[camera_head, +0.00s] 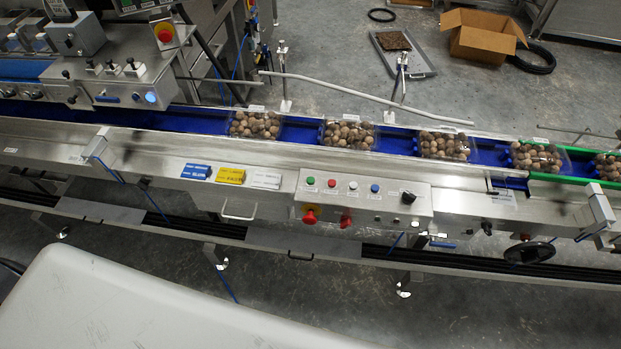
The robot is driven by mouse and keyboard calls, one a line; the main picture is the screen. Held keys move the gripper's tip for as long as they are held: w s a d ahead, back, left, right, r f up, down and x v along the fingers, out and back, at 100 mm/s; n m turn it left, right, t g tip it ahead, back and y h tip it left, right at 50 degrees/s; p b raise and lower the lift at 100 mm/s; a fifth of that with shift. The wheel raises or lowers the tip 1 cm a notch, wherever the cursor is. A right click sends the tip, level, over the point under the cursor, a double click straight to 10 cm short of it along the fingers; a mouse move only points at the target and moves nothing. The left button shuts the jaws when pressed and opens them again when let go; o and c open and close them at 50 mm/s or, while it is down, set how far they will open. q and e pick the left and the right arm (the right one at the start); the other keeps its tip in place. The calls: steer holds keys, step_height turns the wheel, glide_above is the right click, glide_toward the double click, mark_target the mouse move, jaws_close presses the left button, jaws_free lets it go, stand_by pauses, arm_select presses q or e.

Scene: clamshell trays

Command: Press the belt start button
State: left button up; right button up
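A control panel (365,208) is on the front of the conveyor, right of the picture's middle. Its top row has a green button (310,181), a red button (332,183), a white button (352,185) and a blue button (375,188). The labels are too small to read, so I cannot tell by text which one starts the belt. A black knob (408,198) is at the right end. A red mushroom button (310,214) and a red switch (346,218) sit below. Neither of my grippers is in view, and nothing covers the panel.
The blue belt (205,122) carries several clear clamshell trays (348,133) of round brown items. A black handwheel (530,252) juts out at right. A cardboard box (484,37) stands on the floor behind.

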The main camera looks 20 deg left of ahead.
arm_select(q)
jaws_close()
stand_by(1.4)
